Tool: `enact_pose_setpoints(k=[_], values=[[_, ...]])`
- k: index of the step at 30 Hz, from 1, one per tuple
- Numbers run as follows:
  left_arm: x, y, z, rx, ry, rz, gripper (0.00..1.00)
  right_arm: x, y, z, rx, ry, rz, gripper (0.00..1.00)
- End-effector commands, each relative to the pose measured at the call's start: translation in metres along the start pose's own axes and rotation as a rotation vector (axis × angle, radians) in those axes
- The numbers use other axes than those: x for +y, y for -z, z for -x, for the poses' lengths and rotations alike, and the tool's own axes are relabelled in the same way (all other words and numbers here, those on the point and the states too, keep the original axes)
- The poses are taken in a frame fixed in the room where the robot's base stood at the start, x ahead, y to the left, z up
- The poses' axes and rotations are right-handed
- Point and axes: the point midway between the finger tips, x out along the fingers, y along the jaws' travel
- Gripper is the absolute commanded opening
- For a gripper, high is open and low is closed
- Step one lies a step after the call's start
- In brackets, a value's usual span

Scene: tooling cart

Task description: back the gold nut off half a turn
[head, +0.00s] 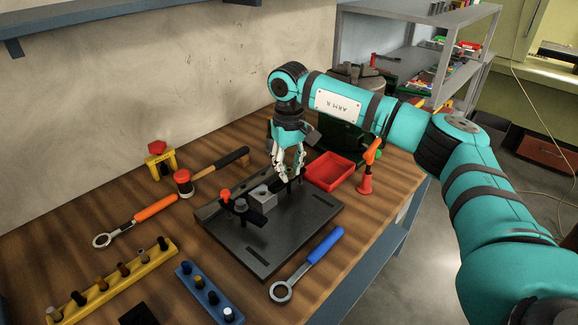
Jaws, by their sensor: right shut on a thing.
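My right gripper (289,172) reaches down from above over the back right part of the dark fixture plate (275,242). Its fingers are closed together on something small at their tips, which the fingers mostly hide. I cannot make out a gold nut in this view, nor its colour or thread between the fingertips. A grey block (262,197) and a clamp with a red knob (225,195) sit on the plate, left of the fingers. My left gripper is not in view.
A red tray (329,171) and a red-orange tool on a stand (367,172) are close on the right. A blue-handled wrench (308,263), an orange-handled wrench (135,220), a mallet (213,173), a yellow rack (112,283) and a blue rack (208,293) lie around the plate.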

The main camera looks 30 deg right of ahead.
Motion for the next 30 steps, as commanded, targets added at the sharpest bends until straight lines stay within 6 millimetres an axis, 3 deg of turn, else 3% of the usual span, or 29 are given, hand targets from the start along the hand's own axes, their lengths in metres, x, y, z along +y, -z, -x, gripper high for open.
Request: enact_pose_setpoints(k=[10,25,26,30], values=[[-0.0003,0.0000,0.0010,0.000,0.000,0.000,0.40,-0.0005,0.0006,0.0012,0.003,0.001,0.119,0.00],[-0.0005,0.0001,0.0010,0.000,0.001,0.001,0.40,-0.0003,0.0006,0.0012,0.003,0.001,0.133,0.00],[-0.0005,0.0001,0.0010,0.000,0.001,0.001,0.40,-0.0003,0.0006,0.0012,0.003,0.001,0.133,0.26],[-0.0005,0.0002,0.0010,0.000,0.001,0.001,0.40,-0.0001,0.0004,0.0008,0.002,0.000,0.133,0.45]])
